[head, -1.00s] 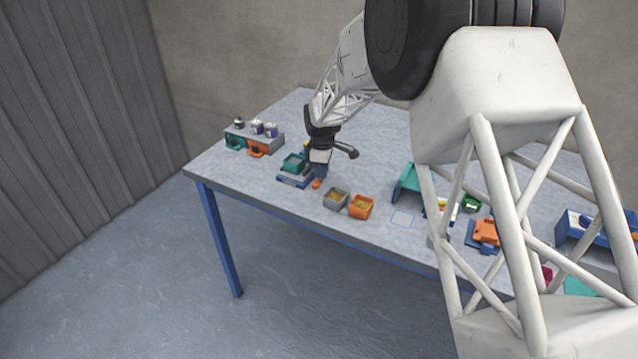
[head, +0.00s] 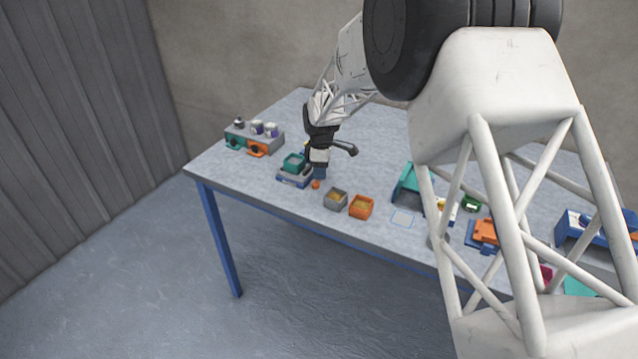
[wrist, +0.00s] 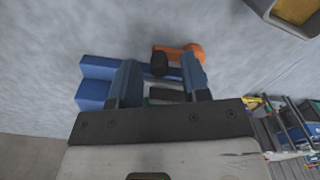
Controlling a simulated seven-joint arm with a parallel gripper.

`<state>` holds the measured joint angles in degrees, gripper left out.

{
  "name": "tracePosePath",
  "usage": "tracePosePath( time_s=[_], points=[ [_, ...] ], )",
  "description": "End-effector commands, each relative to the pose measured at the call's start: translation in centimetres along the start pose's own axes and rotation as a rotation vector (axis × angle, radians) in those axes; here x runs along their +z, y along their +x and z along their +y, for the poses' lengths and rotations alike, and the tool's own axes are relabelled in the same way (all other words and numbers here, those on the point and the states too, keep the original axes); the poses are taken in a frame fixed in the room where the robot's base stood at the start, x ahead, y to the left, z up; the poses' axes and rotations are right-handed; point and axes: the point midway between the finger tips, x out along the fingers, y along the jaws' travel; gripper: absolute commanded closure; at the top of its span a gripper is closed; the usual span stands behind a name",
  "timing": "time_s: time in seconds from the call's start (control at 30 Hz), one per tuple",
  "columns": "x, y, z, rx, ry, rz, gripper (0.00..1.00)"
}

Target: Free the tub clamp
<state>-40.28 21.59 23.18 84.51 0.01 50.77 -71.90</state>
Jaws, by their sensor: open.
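The teal tub (head: 294,161) sits in a blue and grey fixture (head: 292,180) on the left part of the table. An orange clamp part (head: 316,184) shows at the fixture's right front. In the wrist view, the orange part (wrist: 184,50) has a rounded end and a black knob (wrist: 160,64) beside it, with blue blocks (wrist: 96,88) to the left. My gripper (head: 319,174) is low beside the tub's right side. In the wrist view my gripper (wrist: 162,72) is open, and the knob appears between its fingertips. I cannot tell whether they touch it. The tub is not clear in the wrist view.
A grey bin (head: 336,199) and an orange bin (head: 361,207) with yellowish contents stand to the right. A rack (head: 254,137) with small jars is at the back left. Several fixtures stand farther right, partly behind my arm. The table behind the gripper is clear.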

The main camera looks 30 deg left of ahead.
Motion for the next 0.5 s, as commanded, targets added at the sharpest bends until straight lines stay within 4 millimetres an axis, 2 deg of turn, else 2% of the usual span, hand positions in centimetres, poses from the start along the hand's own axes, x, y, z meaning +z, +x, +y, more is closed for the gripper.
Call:
tracePosePath(
  time_s=[0.5],
  points=[
    [0.0, -3.5, 0.0, 0.002, 0.000, 0.000, 0.57]
  ],
)
